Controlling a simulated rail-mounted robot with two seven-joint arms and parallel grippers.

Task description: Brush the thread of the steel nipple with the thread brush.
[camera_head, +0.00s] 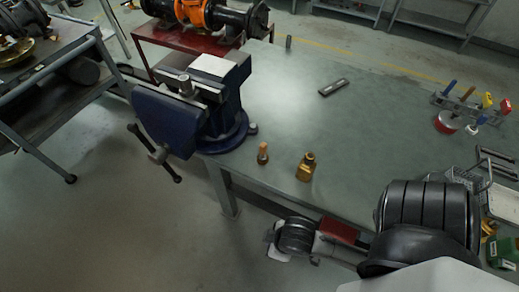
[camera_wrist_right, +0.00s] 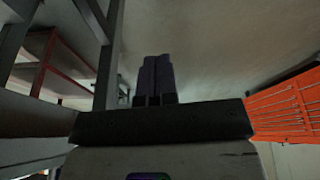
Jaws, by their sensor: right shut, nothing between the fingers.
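A short grey cylinder, which looks like the steel nipple (camera_head: 185,86), stands upright at the jaws of the blue vise (camera_head: 215,112); its thread is too small to make out. I cannot pick out the thread brush for certain; several coloured handles stand in a rack (camera_head: 455,102) at the right of the bench. My right gripper (camera_wrist_right: 155,78) is shut and empty in the right wrist view. In the head view my right arm reaches left in front of the bench edge, away from the vise and rack. My left gripper is not in view.
Two small brass-coloured fittings (camera_head: 306,169) (camera_head: 263,154) stand near the front edge of the green workbench (camera_head: 300,115). A dark flat piece (camera_head: 333,87) lies mid-bench. A red round tin (camera_head: 447,122) sits by the rack. The bench middle is mostly clear.

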